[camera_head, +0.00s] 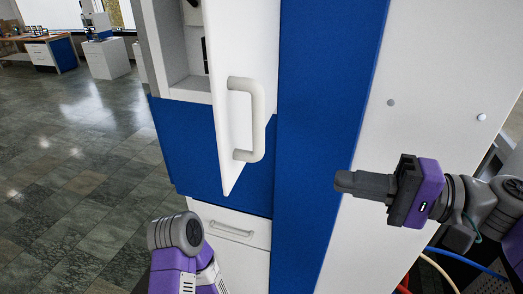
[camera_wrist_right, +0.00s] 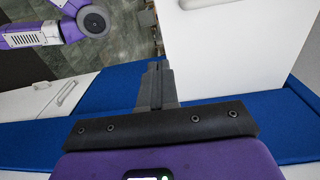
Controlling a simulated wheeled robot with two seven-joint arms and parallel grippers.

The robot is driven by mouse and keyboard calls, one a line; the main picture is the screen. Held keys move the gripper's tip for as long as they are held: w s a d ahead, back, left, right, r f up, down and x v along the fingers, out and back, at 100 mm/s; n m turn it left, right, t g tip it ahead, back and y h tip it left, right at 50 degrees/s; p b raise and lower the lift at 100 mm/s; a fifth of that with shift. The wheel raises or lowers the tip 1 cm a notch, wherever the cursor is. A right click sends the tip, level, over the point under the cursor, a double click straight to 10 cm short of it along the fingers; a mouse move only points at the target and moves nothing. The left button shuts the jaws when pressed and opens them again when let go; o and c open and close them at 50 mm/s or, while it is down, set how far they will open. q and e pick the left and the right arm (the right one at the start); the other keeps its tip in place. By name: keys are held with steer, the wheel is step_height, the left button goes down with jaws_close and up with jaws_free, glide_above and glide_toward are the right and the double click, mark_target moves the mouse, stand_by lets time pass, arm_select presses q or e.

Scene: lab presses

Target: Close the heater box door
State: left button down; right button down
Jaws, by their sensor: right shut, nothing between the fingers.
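The heater box door (camera_head: 240,60) is a white panel with a pale curved handle (camera_head: 258,120). It stands ajar, swung out from the white and blue heater box (camera_head: 185,135), with a dark interior gap at its left. My right gripper (camera_head: 345,181) is shut and empty, to the right of the door and lower than most of the handle, not touching it. In the right wrist view the gripper (camera_wrist_right: 155,75) points ahead beside the white door panel (camera_wrist_right: 230,45). My left arm shows at the lower left, but its gripper is out of view.
A blue vertical panel (camera_head: 320,110) and a white side panel (camera_head: 440,70) stand behind my right gripper. A drawer (camera_head: 232,228) with a handle is below the door. Cables (camera_head: 440,270) lie at lower right. Tiled floor (camera_head: 75,150) at left is open.

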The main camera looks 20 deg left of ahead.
steer(key=s+a+r+n+g+p, duration=0.1)
steer(key=a+r+p, duration=0.1)
steer(key=a, duration=1.1)
steer(key=shift+s+a+r, duration=0.15)
steer(key=shift+s+a, duration=0.2)
